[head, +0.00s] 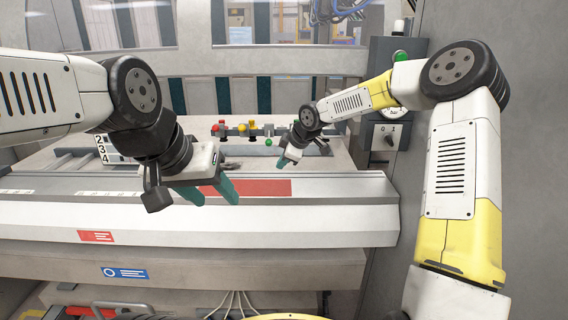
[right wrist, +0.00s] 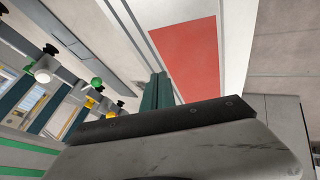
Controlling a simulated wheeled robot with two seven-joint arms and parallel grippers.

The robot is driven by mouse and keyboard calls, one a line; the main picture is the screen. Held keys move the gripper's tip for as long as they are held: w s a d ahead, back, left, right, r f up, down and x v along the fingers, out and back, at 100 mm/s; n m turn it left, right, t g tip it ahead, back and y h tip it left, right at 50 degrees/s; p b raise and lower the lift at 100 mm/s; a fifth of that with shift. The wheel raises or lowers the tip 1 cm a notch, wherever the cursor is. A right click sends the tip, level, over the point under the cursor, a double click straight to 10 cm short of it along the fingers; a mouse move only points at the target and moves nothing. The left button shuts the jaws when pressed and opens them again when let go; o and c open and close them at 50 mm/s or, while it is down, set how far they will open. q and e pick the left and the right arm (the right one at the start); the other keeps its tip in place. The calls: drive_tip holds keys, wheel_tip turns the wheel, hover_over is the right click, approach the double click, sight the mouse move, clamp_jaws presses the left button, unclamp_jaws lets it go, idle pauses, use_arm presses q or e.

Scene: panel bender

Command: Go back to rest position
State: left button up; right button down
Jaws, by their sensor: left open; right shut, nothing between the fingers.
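My left gripper (head: 213,196) is in the head view, above the white front ledge of the machine. Its two teal fingers are spread apart with nothing between them. My right gripper (head: 283,162) is farther back, over the machine's bed near the row of buttons. Its teal fingers point down and to the left. In the right wrist view the teal fingers (right wrist: 157,91) are together and hold nothing. Both arms are raised and bent in front of me.
The white ledge (head: 300,221) with a red panel (head: 262,188) crosses below the grippers. Coloured buttons (head: 252,129) stand behind, near my right gripper. A control box with a switch (head: 389,138) and green button (head: 400,56) is at the right. A grey wall (head: 535,130) stands beside my right arm.

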drive_tip(key=s+d+r+m+h, duration=0.2)
drive_tip(key=s+d+r+m, duration=0.3)
drive_tip(key=s, duration=0.5)
drive_tip(key=s+d+r+m+h, duration=0.2)
drive_tip(key=s+d+r+m, duration=0.1)
drive_tip(key=s+d+r, duration=0.5)
drive_tip(key=s+d+m, duration=0.2)
drive_tip(key=s+m, duration=0.2)
drive_tip(key=s, duration=0.6)
drive_tip(key=s+d+m+y, duration=0.1)
drive_tip(key=s+m, duration=0.3)
drive_tip(key=s, duration=0.6)
drive_tip(key=shift+s+d+m+t, duration=0.3)
drive_tip(key=shift+s+d, duration=0.05)
drive_tip(key=shift+d, duration=0.4)
drive_tip(key=shift+d, duration=0.1)
